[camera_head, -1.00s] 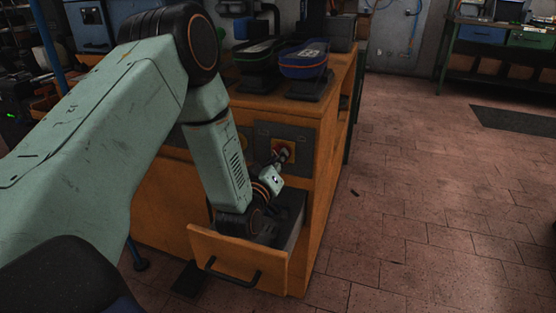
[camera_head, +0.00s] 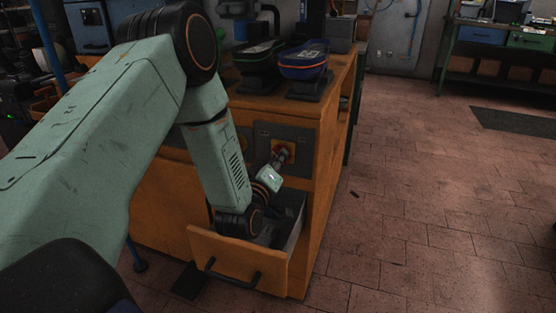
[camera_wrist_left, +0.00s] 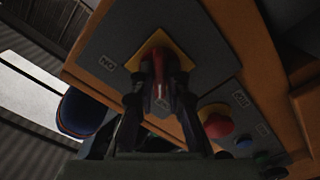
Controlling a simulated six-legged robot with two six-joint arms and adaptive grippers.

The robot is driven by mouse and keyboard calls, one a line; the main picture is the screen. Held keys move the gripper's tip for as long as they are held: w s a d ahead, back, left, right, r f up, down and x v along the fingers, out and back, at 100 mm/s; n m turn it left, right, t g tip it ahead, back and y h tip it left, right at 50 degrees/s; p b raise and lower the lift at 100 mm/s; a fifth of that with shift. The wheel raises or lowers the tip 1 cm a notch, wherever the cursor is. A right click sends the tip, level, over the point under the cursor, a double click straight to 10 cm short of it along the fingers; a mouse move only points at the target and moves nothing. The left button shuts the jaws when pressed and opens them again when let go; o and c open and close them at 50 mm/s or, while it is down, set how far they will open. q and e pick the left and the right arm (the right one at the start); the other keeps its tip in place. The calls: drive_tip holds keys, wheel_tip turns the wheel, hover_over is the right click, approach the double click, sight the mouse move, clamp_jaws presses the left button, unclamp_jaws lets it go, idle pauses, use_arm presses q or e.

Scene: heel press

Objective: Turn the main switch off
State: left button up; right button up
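The main switch is a red rotary handle (camera_wrist_left: 160,78) on a yellow plate (camera_wrist_left: 152,48), set in a grey panel. In the head view the switch (camera_head: 283,148) is on the orange cabinet's front, above the open drawer. My left gripper (camera_wrist_left: 162,75) has its dark fingers on both sides of the red handle and looks shut on it. In the wrist view the handle lines up with the fingers and sits at an angle to the panel's edges. A small label (camera_wrist_left: 107,63) is left of the plate. My right gripper is not in view.
The open drawer (camera_head: 236,258) with a dark handle is below my left wrist. A red button (camera_wrist_left: 216,123) and several smaller buttons are beside the switch. Two shoe-shaped pieces, green-edged (camera_head: 256,52) and blue (camera_head: 303,62), stand on the cabinet.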

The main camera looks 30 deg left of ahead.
use_arm(q)
drive_tip(key=o, duration=0.4)
drive_tip(key=shift+c, duration=0.2)
drive_tip(key=v, duration=1.2)
drive_tip(key=shift+s+f, duration=0.15)
